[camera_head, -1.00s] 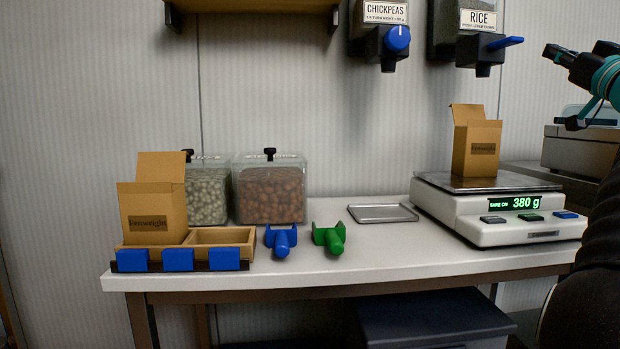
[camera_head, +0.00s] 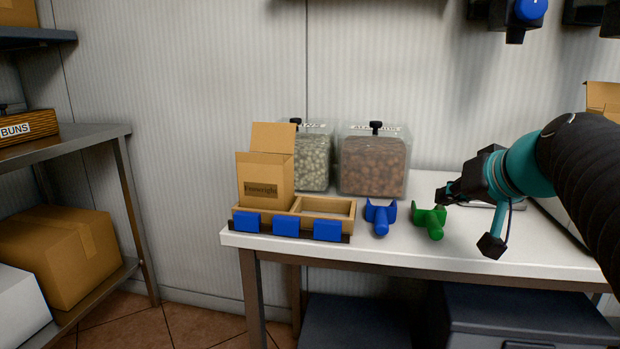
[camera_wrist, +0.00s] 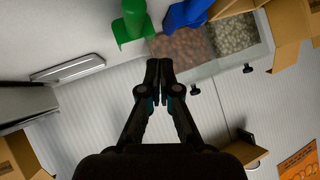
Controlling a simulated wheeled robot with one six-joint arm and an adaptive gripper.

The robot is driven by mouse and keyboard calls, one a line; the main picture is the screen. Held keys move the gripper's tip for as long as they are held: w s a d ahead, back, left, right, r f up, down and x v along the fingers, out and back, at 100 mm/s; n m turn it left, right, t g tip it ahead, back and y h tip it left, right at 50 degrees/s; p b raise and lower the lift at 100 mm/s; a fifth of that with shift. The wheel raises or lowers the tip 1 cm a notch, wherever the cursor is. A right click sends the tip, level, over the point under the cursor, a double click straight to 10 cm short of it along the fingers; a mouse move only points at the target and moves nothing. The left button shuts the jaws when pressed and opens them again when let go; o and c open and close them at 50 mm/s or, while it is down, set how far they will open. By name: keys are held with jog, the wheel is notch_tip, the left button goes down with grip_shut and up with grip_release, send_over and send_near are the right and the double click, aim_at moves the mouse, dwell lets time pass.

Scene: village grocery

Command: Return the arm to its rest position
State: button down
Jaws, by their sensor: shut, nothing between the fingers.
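My gripper (camera_head: 446,194) is shut and empty, held above the counter on the right in the head view, with my arm reaching in from the right edge. In the picture it overlaps the area by the green scoop-like tool (camera_head: 430,221). In the wrist view the fingertips of my gripper (camera_wrist: 160,70) meet with nothing between them. The green tool (camera_wrist: 133,20) and the blue tool (camera_wrist: 186,14) show at the top of that view, apart from the fingers.
The counter (camera_head: 480,258) holds an open carton (camera_head: 265,190) in a wooden tray (camera_head: 325,207) and two clear bins, one of beans (camera_head: 372,167). A second carton (camera_head: 603,100) is partly hidden by my arm. Shelving with a box (camera_head: 62,255) stands left.

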jog(key=s+a+f+n+g+h+p, duration=0.1)
jog(key=s+a+f, duration=0.3)
jog(key=s+f, duration=0.5)
jog(key=s+a+f+n+g+h+p, duration=0.1)
jog(key=s+a+f+g, duration=0.3)
jog(key=s+f, duration=0.5)
jog(key=shift+a+p, duration=0.3)
jog(key=shift+p, duration=0.45)
jog(key=shift+d, duration=0.1)
dwell(1.7)
